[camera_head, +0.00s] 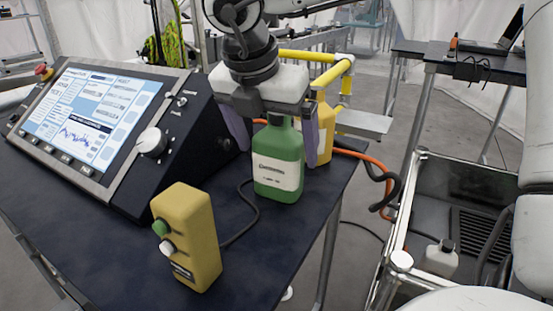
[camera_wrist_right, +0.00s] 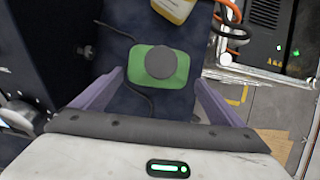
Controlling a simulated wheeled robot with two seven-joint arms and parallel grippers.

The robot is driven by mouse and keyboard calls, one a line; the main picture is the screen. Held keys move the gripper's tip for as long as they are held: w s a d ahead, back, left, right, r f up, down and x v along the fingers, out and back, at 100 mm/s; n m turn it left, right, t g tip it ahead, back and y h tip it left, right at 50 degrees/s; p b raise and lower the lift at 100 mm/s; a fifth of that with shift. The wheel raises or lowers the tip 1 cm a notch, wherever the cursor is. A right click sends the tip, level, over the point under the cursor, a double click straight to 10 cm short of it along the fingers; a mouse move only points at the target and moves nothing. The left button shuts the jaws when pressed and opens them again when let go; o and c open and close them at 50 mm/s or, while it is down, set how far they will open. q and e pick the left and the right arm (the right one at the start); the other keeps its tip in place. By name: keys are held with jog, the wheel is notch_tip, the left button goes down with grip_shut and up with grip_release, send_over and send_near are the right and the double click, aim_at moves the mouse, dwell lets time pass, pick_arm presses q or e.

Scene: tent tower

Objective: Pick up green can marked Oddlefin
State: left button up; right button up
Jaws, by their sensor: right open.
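The green can (camera_head: 279,158), with a white label whose print is too small to read surely, stands upright on the dark table near its right edge. In the right wrist view the green can (camera_wrist_right: 158,68) shows from above with its dark cap. My right gripper (camera_head: 272,138) is above and around the can's upper part in the head view, its two purple fingers apart on either side. In the right wrist view my right gripper (camera_wrist_right: 158,85) is open, with gaps between the fingers and the can. The can's cap is partly hidden by the gripper in the head view. My left gripper is not in view.
A yellow bottle (camera_head: 325,120) stands just behind the can. A control console (camera_head: 90,120) with a screen is to the left. A yellow button box (camera_head: 186,235) stands in front with a black cable. A metal-framed bin (camera_head: 440,220) holding a white bottle (camera_head: 441,259) is right.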

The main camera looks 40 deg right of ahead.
aim_at(278, 158)
jog(key=shift+w+d+p+x, duration=0.1)
jog(key=shift+w+p+x, duration=0.15)
jog(key=shift+x, duration=1.1)
jog(key=shift+w+d+p+x, duration=0.1)
jog(key=shift+p+x, duration=0.15)
jog(key=shift+x, duration=1.15)
jog(key=shift+r, duration=0.25)
jog(key=c, duration=1.6)
